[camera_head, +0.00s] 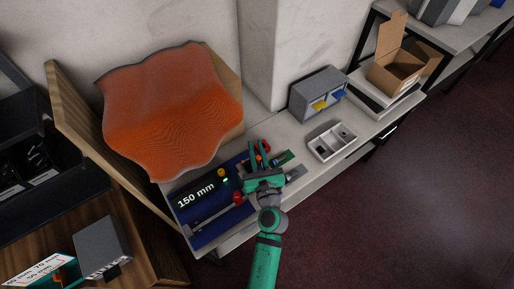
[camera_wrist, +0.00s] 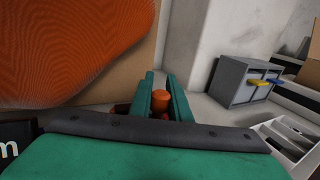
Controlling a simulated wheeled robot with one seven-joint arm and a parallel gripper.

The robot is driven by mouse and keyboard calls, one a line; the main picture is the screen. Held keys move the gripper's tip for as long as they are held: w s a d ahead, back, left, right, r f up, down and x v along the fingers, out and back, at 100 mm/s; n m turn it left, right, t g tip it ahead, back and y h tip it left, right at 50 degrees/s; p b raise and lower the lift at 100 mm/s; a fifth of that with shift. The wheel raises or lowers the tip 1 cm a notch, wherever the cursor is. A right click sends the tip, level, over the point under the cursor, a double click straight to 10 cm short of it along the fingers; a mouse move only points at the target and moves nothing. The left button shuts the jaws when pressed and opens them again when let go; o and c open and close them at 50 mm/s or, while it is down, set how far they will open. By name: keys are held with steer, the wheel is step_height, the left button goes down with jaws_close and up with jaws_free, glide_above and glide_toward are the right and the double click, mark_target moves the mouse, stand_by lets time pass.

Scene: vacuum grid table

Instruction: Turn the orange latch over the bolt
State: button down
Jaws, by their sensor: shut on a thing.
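My gripper (camera_head: 257,152) is over the right end of the blue fixture (camera_head: 208,235) on the grey bench. In the wrist view my gripper (camera_wrist: 161,90) has its two green fingers on either side of a short orange cylinder, which I take to be part of the orange latch (camera_wrist: 160,101); it is shut on this piece. Red parts show low around the fingers there. In the head view the latch is mostly covered by my gripper, with orange-red bits beside the fingers. I cannot make out the bolt or how the latch lies relative to it.
The fixture also carries a black "150 mm" display (camera_head: 196,196), a red knob (camera_head: 238,197) and a yellow knob (camera_head: 221,173). A wavy orange panel (camera_head: 170,110) stands behind. A grey drawer box (camera_head: 318,93) and a white divided tray (camera_head: 332,141) stand to the right.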

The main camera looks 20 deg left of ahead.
mark_target(259, 162)
steer(key=c, duration=1.7)
jaws_free()
steer(key=shift+o, duration=0.2)
steer(key=shift+s, duration=0.15)
steer(key=v, duration=1)
steer(key=shift+s+d, duration=0.15)
steer(key=shift+s, duration=0.1)
